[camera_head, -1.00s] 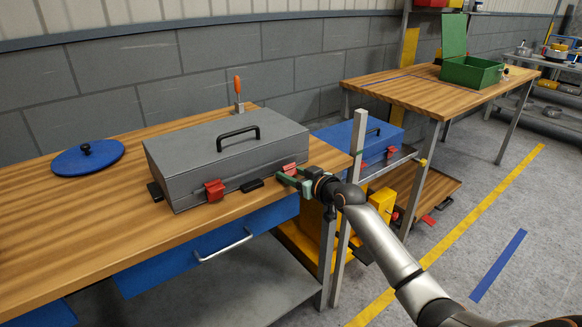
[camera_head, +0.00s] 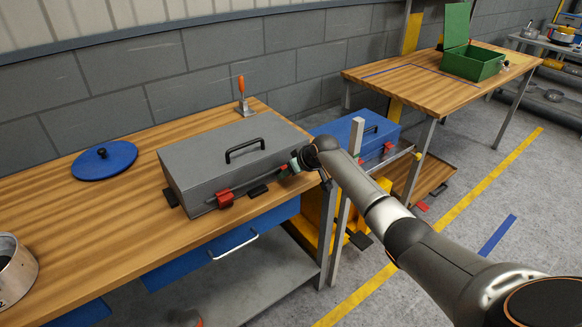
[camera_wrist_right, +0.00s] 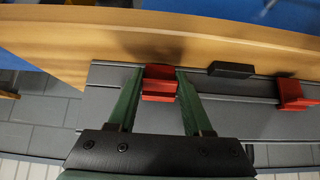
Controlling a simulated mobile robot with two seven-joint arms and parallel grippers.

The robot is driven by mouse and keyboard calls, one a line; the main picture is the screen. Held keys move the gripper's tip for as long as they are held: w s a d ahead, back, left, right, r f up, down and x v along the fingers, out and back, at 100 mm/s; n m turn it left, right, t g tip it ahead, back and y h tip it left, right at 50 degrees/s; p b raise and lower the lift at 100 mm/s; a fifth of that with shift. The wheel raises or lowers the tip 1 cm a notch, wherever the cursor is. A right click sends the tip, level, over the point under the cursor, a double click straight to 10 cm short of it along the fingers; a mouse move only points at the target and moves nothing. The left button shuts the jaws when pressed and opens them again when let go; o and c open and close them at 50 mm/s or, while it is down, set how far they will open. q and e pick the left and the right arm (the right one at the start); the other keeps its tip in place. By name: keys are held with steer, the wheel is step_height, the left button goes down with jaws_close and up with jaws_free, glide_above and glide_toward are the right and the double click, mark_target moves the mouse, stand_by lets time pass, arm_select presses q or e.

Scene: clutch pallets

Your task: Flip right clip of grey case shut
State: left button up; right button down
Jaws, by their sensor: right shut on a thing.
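The grey case (camera_head: 228,150) stands on the wooden workbench with its lid down and its black handle on top. Its left red clip (camera_head: 225,198) shows on the front face. My right gripper (camera_head: 296,163) is at the front right corner of the case and hides the right clip in the head view. In the right wrist view the red right clip (camera_wrist_right: 159,84) lies between the green fingers of my right gripper (camera_wrist_right: 159,75), which is shut on it. The left clip (camera_wrist_right: 291,95) shows further right there. Whether the right clip is latched, I cannot tell. My left gripper is out of view.
The workbench (camera_head: 110,215) holds a blue lid (camera_head: 105,162), an orange-handled clamp (camera_head: 242,95) and a metal pot (camera_head: 14,268). A blue case (camera_head: 355,135) stands low beyond the bench's right end. An open green case (camera_head: 472,65) is on the far table.

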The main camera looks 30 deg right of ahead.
steer(key=shift+w+r+g+b, duration=0.1)
steer(key=shift+w+g+b, duration=0.15)
steer(key=shift+g, duration=0.3)
steer(key=shift+w+g+b, duration=0.1)
steer(key=shift+g+b, duration=0.15)
steer(key=shift+g, duration=0.6)
steer(key=shift+c, duration=1.6)
jaws_free()
steer(key=shift+r, duration=0.1)
steer(key=shift+s+r, duration=0.1)
steer(key=shift+r, duration=0.45)
steer(key=p+v, duration=0.1)
steer(key=v, duration=1)
steer(key=shift+s, duration=0.2)
